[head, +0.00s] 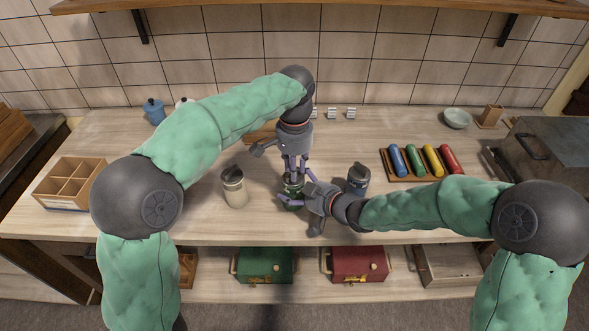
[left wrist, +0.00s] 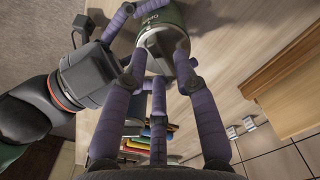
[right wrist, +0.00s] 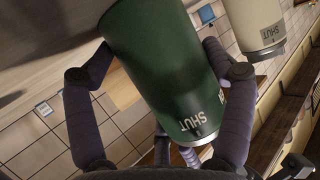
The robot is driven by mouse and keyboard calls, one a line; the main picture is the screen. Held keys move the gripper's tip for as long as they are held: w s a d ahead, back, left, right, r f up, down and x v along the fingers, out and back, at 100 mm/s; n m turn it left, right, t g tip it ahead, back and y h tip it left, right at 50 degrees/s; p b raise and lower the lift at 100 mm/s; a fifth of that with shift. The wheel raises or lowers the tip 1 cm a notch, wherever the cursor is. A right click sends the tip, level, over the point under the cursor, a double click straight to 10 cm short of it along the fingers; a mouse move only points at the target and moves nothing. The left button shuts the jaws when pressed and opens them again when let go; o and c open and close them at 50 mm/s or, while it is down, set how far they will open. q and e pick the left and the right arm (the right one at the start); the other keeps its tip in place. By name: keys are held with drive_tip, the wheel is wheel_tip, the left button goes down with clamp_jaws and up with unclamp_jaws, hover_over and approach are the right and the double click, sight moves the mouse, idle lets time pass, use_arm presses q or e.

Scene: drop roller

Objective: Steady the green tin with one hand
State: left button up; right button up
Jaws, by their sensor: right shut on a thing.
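The green tin (head: 292,190) stands on the wooden counter near the middle front. My right gripper (head: 298,196) comes from the right and is shut on the tin's side, with a finger on either side of the green body (right wrist: 160,65) in the right wrist view. My left gripper (head: 294,174) points down from above at the tin's top. In the left wrist view its fingers are spread on either side of the pale round lid (left wrist: 162,45). The grippers partly hide the tin in the head view.
A cream tin (head: 234,187) stands left of the green tin, and a dark blue tin (head: 358,179) stands close right, near my right wrist. A tray of coloured rollers (head: 391,177) lies farther right. A compartment box (head: 62,197) is at the left.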

use_arm(q)
drive_tip(key=shift+f, duration=0.55)
clamp_jaws()
drive_tip(key=shift+n, duration=0.4)
use_arm(e)
drive_tip(key=shift+f, duration=0.1)
use_arm(q)
drive_tip(key=n, duration=0.6)
drive_tip(key=shift+w+n, duration=0.1)
drive_tip(key=shift+n, duration=0.2)
drive_tip(key=n, duration=0.6)
drive_tip(key=shift+w, duration=0.1)
drive_tip(key=shift+n, duration=0.4)
